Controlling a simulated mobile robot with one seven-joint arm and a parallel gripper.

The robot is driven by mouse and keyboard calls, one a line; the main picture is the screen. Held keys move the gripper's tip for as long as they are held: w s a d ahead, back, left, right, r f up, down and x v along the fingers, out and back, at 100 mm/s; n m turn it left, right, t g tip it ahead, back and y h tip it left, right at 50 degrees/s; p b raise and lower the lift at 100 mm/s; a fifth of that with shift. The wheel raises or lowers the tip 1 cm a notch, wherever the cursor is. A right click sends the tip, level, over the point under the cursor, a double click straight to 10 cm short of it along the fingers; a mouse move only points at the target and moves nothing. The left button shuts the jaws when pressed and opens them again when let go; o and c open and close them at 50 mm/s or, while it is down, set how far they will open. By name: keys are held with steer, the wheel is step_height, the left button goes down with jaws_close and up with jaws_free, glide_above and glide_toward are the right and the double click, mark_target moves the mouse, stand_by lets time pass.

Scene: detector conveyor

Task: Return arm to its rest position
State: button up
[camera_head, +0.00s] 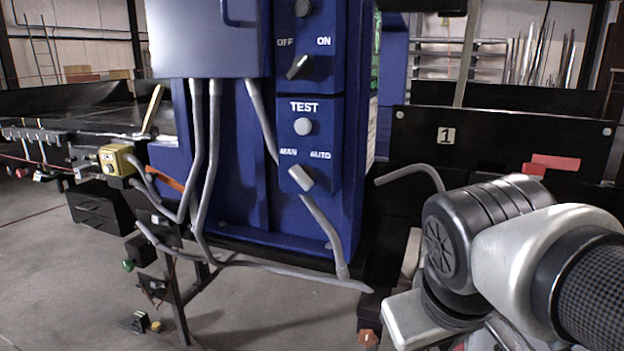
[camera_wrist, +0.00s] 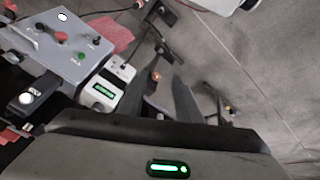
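My arm (camera_head: 510,245) shows at the lower right of the head view, bent in front of the blue machine's right side. My gripper is not visible in the head view. In the wrist view, two dark fingers of my gripper (camera_wrist: 163,78) point up from the housing, with a gap between their tips. Nothing shows held between them. The housing (camera_wrist: 100,155) has a lit green indicator.
A blue detector cabinet (camera_head: 235,190) with OFF/ON and MAN/AUTO switches stands in the middle. A conveyor (camera_head: 90,125) lies left, a black panel marked 1 (camera_head: 490,145) right. The wrist view shows a grey control box (camera_wrist: 62,50) and bare floor (camera_wrist: 275,75).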

step_height(320, 180, up, 16)
steer(key=s+a+m+y+p, duration=0.1)
steer(key=m+p, duration=0.1)
steer(key=p, duration=1.4)
steer(key=shift+f+t, duration=0.15)
steer(key=shift+t, duration=0.25)
